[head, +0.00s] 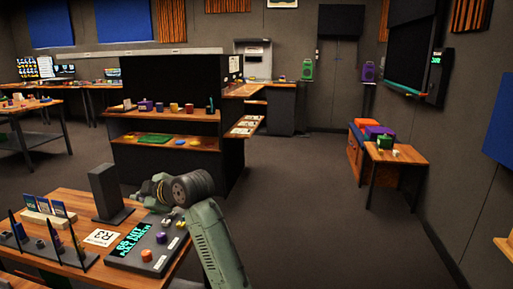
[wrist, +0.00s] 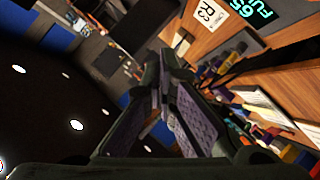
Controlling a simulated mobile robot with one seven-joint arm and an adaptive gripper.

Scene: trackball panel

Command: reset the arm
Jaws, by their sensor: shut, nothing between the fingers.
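My arm (head: 215,245) rises from the lower middle of the head view and bends left at a dark joint, above the right end of the near wooden table. In the wrist view my gripper (wrist: 174,55) has its two dark fingers with purple-grey pads together and nothing between them. I cannot make out the fingers in the head view. A dark panel (head: 128,258) with cyan text lies on the near table beneath the arm. It holds a red knob or ball (head: 147,255) and a purple one (head: 161,238). The panel also shows at the wrist view's top right (wrist: 232,22).
A dark upright stand (head: 105,185), a white card marked R3 (head: 101,238) and dark pointed posts (head: 77,245) share the near table. A shelf unit (head: 165,120) stands beyond it. A small side table (head: 397,155) stands right. Open floor (head: 310,220) lies between.

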